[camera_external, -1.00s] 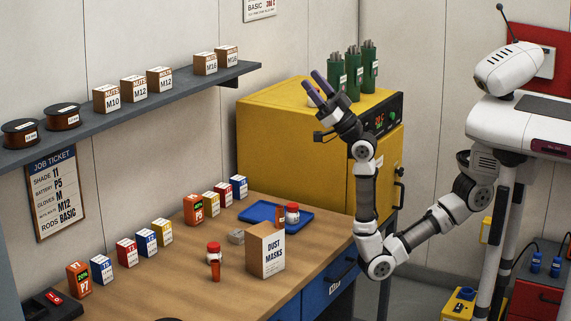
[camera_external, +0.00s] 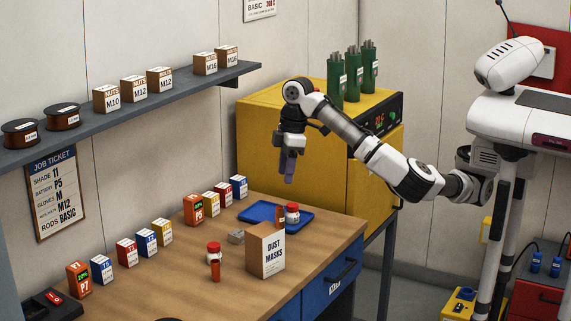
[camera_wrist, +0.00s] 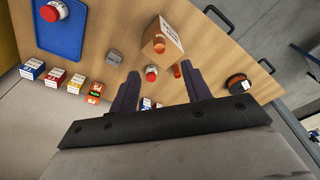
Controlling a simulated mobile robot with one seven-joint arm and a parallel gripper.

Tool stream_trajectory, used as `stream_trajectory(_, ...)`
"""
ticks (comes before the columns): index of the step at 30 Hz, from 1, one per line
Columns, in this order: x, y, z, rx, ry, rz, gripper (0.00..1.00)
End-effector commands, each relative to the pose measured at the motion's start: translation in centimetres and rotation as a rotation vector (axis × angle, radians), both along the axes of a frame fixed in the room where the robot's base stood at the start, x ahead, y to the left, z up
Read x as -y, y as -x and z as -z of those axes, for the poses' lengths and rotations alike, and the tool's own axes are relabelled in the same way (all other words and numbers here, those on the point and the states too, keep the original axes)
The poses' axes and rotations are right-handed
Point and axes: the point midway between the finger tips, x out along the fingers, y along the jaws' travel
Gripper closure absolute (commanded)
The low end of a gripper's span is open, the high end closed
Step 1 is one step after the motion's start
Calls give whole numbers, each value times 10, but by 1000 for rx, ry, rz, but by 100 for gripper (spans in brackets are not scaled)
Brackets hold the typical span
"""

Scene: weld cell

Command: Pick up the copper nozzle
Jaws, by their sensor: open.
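One stands on the bench (camera_external: 216,271) in front of a red-capped jar (camera_external: 213,252); this cylinder also shows in the wrist view (camera_wrist: 177,71). My gripper (camera_external: 288,179) points down above the bench's far end, apart from both. In the wrist view its fingers (camera_wrist: 162,78) are spread and empty.
A blue tray (camera_external: 257,212) holds another red-capped jar (camera_external: 292,212). A grey block (camera_external: 236,237) lies beside the box. Small labelled cartons (camera_external: 145,241) line the wall side. A yellow oven (camera_external: 260,150) stands behind, and a shelf (camera_external: 180,95) hangs at left.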

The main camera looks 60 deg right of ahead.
Motion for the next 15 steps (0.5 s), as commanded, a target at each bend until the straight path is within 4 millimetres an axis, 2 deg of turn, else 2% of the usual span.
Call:
stream_trajectory(3, -2, -3, 24, 0, 5, 4, 52)
stream_trajectory(9, -6, -6, 59, 0, 1, 2, 52)
stream_trajectory(15, -8, -9, 77, 2, 1, 3, 52)
